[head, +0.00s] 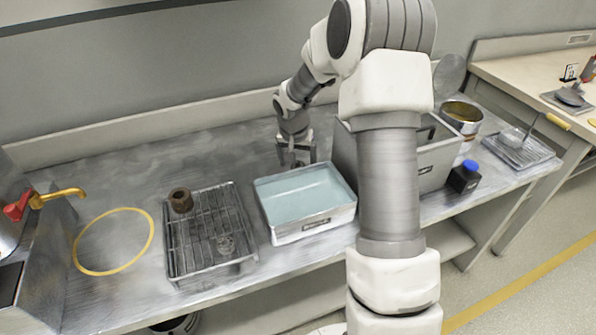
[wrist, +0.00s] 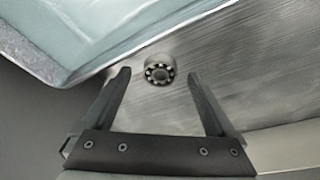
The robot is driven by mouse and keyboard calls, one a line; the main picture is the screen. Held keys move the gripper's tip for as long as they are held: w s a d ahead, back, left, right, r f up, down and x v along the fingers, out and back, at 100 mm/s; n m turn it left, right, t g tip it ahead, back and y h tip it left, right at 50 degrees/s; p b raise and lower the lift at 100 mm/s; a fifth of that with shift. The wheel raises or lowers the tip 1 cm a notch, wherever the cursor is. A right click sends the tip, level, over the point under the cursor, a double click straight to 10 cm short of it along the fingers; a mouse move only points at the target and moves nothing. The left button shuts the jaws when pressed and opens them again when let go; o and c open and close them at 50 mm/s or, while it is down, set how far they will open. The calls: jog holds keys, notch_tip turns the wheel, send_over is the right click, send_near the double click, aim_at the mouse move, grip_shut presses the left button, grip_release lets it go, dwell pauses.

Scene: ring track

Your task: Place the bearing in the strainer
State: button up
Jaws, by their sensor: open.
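The bearing (wrist: 159,70), a small steel ring with dark gaps between its balls, rests on the metal bench in the wrist view, close to the tray's edge. My gripper (wrist: 160,78) is open and empty; its fingers show on either side of the bearing, with no visible contact. In the head view my gripper (head: 296,155) points down just behind the water tray, and I cannot make out the bearing there.
The water tray (head: 335,218) is close in front of my gripper. A grey bin (head: 430,165) is at its right. A brown ring (head: 181,200) and a small clear item (head: 225,243) are at the wire basket. A blue-capped bottle (head: 465,177) stands right; bench behind the basket is clear.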

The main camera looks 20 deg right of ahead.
aim_at(298, 166)
jog(key=shift+w+d+f, duration=0.1)
jog(key=shift+f, duration=0.35)
grip_shut()
jog(key=shift+r, duration=0.1)
notch_tip(298, 166, up, 9)
jog(key=p, duration=0.3)
jog(key=s+a+r+n+p, duration=0.2)
jog(key=s+a+n+p, duration=0.1)
jog(key=s+a+p, duration=0.2)
jog(key=s+a+r+n+y+p, duration=0.1)
jog(key=s+a+r+n+p, duration=0.2)
jog(key=s+a+p, duration=0.3)
jog(key=s+p, duration=0.1)
jog(key=p, duration=0.1)
jog(key=shift+a+r+n+t+y+p, duration=0.15)
jog(key=shift+r+n+t+y+p, duration=0.15)
jog(key=shift+n+t, duration=0.1)
dwell(0.3)
